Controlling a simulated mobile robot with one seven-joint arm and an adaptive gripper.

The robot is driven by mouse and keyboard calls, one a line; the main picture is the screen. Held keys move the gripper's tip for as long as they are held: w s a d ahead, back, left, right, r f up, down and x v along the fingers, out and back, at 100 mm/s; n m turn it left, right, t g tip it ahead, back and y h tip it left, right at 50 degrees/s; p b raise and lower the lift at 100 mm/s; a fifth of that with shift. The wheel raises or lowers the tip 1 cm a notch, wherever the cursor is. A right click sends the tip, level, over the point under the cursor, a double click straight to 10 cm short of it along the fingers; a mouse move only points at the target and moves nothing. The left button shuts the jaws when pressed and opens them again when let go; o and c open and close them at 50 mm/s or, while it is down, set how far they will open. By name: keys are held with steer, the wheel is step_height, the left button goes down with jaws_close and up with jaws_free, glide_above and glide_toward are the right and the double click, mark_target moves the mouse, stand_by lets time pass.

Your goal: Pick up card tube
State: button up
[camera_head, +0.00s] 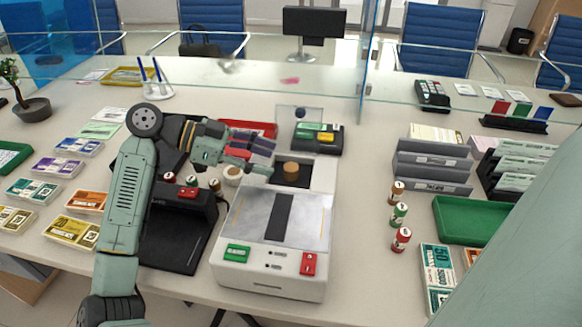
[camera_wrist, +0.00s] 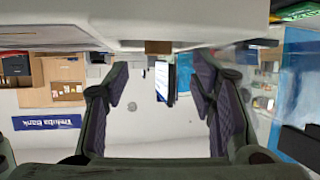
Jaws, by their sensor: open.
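A short tan cylinder, which looks like the card tube (camera_head: 291,170), stands upright in the dark recess at the back of the white counting machine (camera_head: 270,272). My gripper (camera_head: 268,159) is open and empty, its purple-padded fingers just left of the tan cylinder and apart from it. In the wrist view, the gripper (camera_wrist: 164,88) shows its two fingers spread wide. A small brown block shape, likely the same tube (camera_wrist: 158,47), shows between and beyond them, against the pale machine edge; most of it is hidden there.
Small banded rolls (camera_head: 398,214) stand right of the machine, near grey racks (camera_head: 430,165) and a green tray (camera_head: 470,222). A card terminal (camera_head: 318,138) and a clear panel stand behind the recess.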

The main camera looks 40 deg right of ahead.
mark_target(290, 167)
steer(key=p+x, duration=0.2)
steer(key=x, duration=0.3)
steer(key=shift+s+r, duration=0.15)
steer(key=shift+s+d+f, duration=0.15)
steer(key=shift+f, duration=0.1)
steer(key=c, duration=0.8)
